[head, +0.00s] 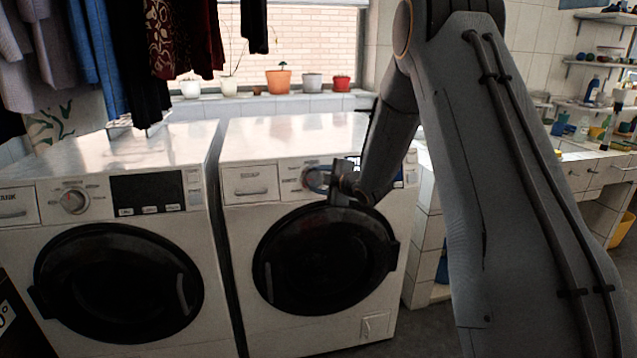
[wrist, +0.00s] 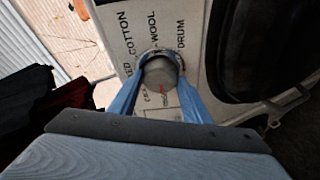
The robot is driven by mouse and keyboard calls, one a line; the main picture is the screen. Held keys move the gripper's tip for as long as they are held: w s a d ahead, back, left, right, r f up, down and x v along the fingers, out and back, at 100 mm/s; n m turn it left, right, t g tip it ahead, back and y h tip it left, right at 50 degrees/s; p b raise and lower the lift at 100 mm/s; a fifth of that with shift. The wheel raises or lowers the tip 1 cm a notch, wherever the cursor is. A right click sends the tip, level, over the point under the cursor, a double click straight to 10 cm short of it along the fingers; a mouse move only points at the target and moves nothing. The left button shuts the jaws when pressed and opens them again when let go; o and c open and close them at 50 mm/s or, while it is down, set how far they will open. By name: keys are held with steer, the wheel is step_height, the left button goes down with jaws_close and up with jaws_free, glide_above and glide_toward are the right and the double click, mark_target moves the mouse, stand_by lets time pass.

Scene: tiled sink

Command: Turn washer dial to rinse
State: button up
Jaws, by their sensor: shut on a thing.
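The right-hand washer (head: 240,240) is white, with a round dark door and a control panel along its top front. Its dial shows in the wrist view as a grey round knob (wrist: 160,78) with a red mark near its lower edge. Words such as COTTON, WOOL and DRUM are printed around it; I cannot read a rinse label. My gripper (wrist: 157,66) has blue fingers on both sides of the knob, shut on it. In the head view my gripper (head: 318,180) is at the panel, and my arm and fingers hide most of the dial.
A second white washer (head: 20,250) with its own dial (head: 74,201) stands to the left. Clothes (head: 150,50) hang above it. Potted plants (head: 278,80) stand on the window ledge behind. The washer's top (head: 290,135) is bare.

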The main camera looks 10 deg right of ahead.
steer(key=shift+n, duration=0.5)
steer(key=o, duration=1)
steer(key=shift+o, duration=0.2)
steer(key=b+v, duration=0.1)
steer(key=v, duration=0.6)
steer(key=shift+s+r, duration=0.2)
steer(key=shift+s, duration=0.1)
steer(key=shift+d, duration=0.1)
